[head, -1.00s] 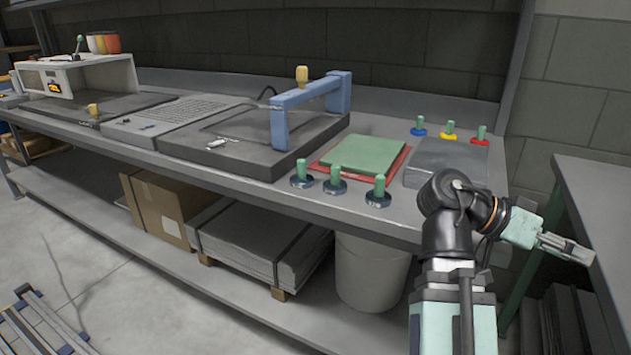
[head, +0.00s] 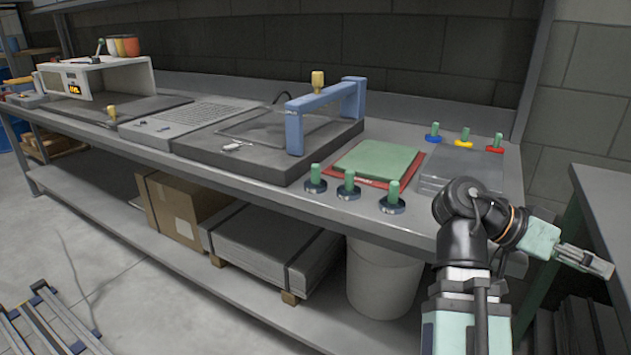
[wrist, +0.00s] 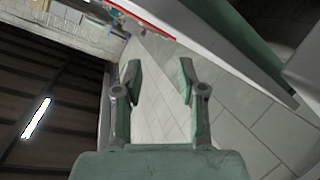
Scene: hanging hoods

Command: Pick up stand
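Several stands with green upright handles are on the grey workbench. Three with dark metallic round bases stand in a row near the front edge: a left one (head: 315,180), a middle one (head: 348,186) and a right one (head: 392,198). Three smaller ones at the back have coloured bases: blue (head: 433,133), yellow (head: 464,138) and red (head: 495,144). Which stand is meant I cannot tell. My gripper (head: 602,266) is off to the right of the bench, away from all stands. In the wrist view my gripper (wrist: 160,85) has its two fingers apart with nothing between them.
Another table (head: 600,190) is at the right. A bucket (head: 384,280) stands below the bench.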

